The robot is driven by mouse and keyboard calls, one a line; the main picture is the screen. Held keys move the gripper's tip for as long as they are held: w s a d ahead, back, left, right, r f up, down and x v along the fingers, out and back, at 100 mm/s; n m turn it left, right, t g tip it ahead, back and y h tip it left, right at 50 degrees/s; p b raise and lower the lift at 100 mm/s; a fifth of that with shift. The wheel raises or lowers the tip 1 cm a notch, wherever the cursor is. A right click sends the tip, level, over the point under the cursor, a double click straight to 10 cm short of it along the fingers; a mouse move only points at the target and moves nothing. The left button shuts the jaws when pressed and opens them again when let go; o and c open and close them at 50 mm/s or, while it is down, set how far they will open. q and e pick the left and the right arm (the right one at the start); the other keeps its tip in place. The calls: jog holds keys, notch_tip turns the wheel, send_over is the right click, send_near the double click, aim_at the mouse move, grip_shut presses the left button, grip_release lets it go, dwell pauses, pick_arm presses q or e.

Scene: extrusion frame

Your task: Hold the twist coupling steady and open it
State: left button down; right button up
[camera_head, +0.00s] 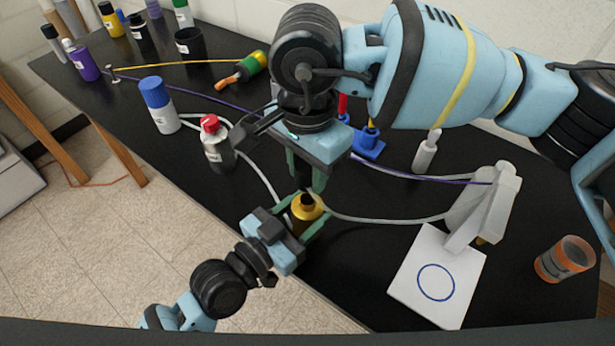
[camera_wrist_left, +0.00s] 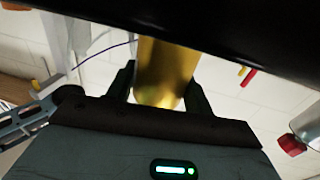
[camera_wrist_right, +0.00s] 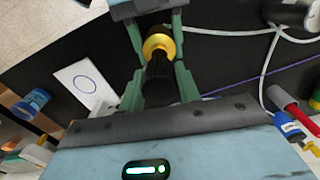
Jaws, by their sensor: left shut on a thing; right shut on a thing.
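The twist coupling has a gold part (camera_head: 304,212) and a black part (camera_wrist_right: 158,80). It is held above the black table near its front edge. My left gripper (camera_head: 306,218) is shut on the gold part from below; the gold barrel (camera_wrist_left: 165,72) also shows between its fingers in the left wrist view. My right gripper (camera_head: 305,175) is just above it and shut on the black part; its fingers (camera_wrist_right: 158,75) flank that part in the right wrist view. The head view mostly hides the black part. I cannot tell whether the two parts have turned or separated.
A white pad with a blue ring (camera_head: 412,292) and a grey-white stand (camera_head: 482,205) are at the right, with an orange jar (camera_head: 565,260). A blue-capped bottle (camera_head: 160,108) and a red-capped bottle (camera_head: 216,145) stand left. Cables (camera_head: 400,219) cross the black table (camera_head: 350,285).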

aim_at(308, 199)
pick_arm(q)
jog(key=c, duration=0.5)
grip_release()
pick_arm(e)
jog(key=shift+r, duration=0.15)
pick_arm(q)
jog(key=shift+s+a, duration=0.1)
pick_arm(e)
notch_tip(308, 199, down, 3)
jog(key=shift+f+b, duration=0.2)
jog(key=shift+b, duration=0.6)
pick_arm(q)
jog(key=v, duration=1.1)
jog(key=shift+s+a, duration=0.25)
jog(key=shift+s, duration=0.05)
pick_arm(e)
jog(key=shift+f, duration=0.15)
